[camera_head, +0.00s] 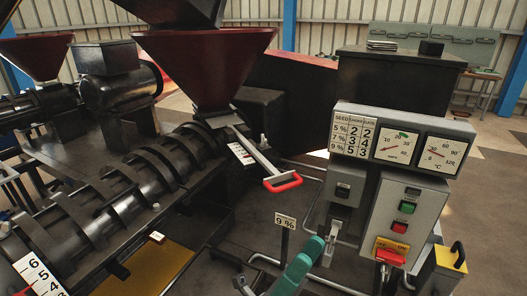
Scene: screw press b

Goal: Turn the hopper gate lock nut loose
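A dark red hopper (208,62) stands above the near press barrel. Under its outlet, a flat grey gate slide (252,152) reaches out to the right and ends in a red loop handle (283,182). A small light-coloured upright piece (264,142) sits beside the slide; it may be the lock nut, but it is too small to tell. A white scale plate (241,153) lies along the slide's left side. I cannot make out my gripper in this view.
A grey control panel (412,215) with gauges, buttons and a red-orange switch stands at the right. The ribbed barrel (110,195) fills the left. Open floor shows at far right.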

